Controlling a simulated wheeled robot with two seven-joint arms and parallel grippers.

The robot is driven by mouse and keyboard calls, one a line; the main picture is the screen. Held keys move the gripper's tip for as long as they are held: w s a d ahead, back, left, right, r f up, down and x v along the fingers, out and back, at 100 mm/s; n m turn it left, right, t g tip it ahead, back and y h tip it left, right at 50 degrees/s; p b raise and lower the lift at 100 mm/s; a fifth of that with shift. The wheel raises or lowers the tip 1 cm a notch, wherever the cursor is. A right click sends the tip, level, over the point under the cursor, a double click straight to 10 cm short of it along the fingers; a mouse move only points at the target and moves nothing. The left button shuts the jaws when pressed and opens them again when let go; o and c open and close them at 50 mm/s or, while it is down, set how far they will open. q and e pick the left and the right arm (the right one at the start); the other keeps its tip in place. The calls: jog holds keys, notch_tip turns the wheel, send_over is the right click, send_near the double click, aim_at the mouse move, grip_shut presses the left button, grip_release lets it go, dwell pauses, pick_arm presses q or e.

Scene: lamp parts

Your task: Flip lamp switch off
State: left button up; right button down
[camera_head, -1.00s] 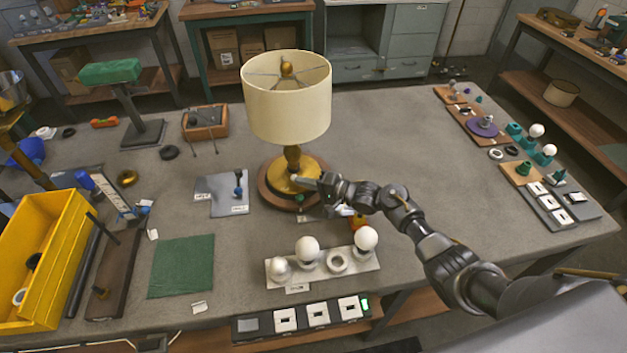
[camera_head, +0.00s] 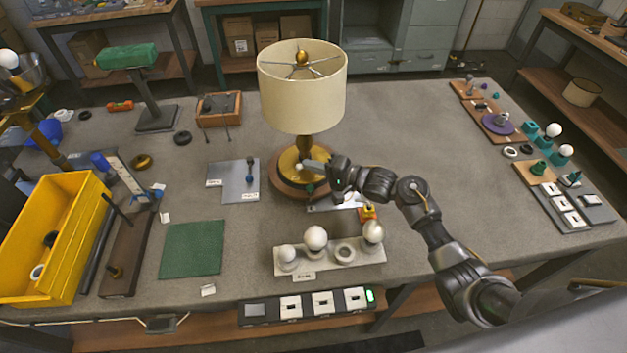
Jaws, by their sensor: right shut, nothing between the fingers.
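The lamp (camera_head: 303,95) stands upright on the bench, with a cream shade and a round brass and wood base (camera_head: 287,178). A small dark green part (camera_head: 309,188) at the front of the base may be the switch; it is too small to tell its position. My right gripper (camera_head: 312,166) is shut and empty at the right front of the lamp base, its fingertips pointing left over the brass. I cannot tell whether it touches the base. My left gripper is not in view.
A white tray of bulbs (camera_head: 330,268) lies in front of the lamp. A small orange and yellow part (camera_head: 368,213) lies under my right arm. A grey plate (camera_head: 234,181) lies left of the lamp, with a yellow bin (camera_head: 75,225) further left. The right bench middle is clear.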

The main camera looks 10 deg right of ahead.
jog(key=s+a+r, duration=0.2)
jog(key=s+r, duration=0.4)
jog(key=s, duration=0.5)
jog(key=shift+r+b, duration=0.25)
jog(key=shift+b, duration=0.2)
